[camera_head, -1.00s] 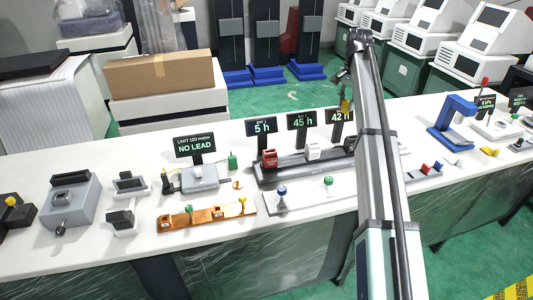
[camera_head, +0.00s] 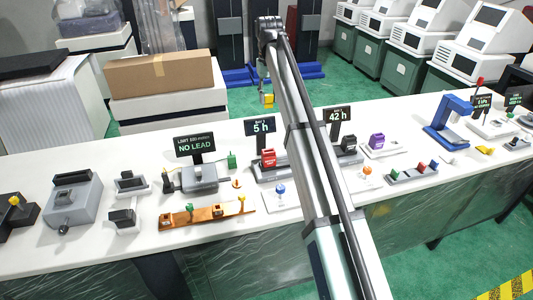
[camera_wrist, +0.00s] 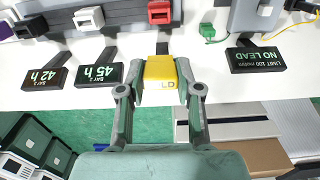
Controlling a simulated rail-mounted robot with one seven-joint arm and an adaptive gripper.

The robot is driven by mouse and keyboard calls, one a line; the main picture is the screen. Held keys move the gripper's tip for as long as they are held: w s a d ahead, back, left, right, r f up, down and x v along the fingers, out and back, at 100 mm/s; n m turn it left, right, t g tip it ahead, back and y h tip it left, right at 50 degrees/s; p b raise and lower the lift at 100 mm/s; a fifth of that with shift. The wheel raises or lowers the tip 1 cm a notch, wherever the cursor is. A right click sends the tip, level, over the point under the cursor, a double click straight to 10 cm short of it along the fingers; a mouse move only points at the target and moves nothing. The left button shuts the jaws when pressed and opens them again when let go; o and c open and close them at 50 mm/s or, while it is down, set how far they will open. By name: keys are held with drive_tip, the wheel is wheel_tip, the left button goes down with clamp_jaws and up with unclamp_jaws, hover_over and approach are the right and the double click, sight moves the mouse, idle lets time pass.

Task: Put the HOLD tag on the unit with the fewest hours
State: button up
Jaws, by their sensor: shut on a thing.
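In the head view the tag (camera_head: 267,100) hangs above and behind the 5 h sign (camera_head: 260,127). The red unit (camera_head: 268,158) sits in the bay below that sign. It also shows in the wrist view (camera_wrist: 159,12), beyond the tag. The white unit (camera_wrist: 88,18) is by the 45 h sign (camera_wrist: 98,73), hidden behind my arm in the head view. The black unit (camera_head: 347,143) is by the 42 h sign (camera_head: 337,115).
A tester with a NO LEAD sign (camera_head: 195,144) stands left of the bays. An orange rail (camera_head: 207,213) lies in front of it. A purple unit (camera_head: 376,141) and a blue press (camera_head: 450,122) stand to the right. A cardboard box (camera_head: 160,75) is behind the table.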

wheel_tip(320, 180, down, 20)
drive_tip(key=p, duration=0.5)
drive_tip(key=shift+f, duration=0.1)
drive_tip(key=o, duration=0.8)
wheel_tip(320, 180, up, 12)
drive_tip(key=b, duration=0.3)
idle(0.3)
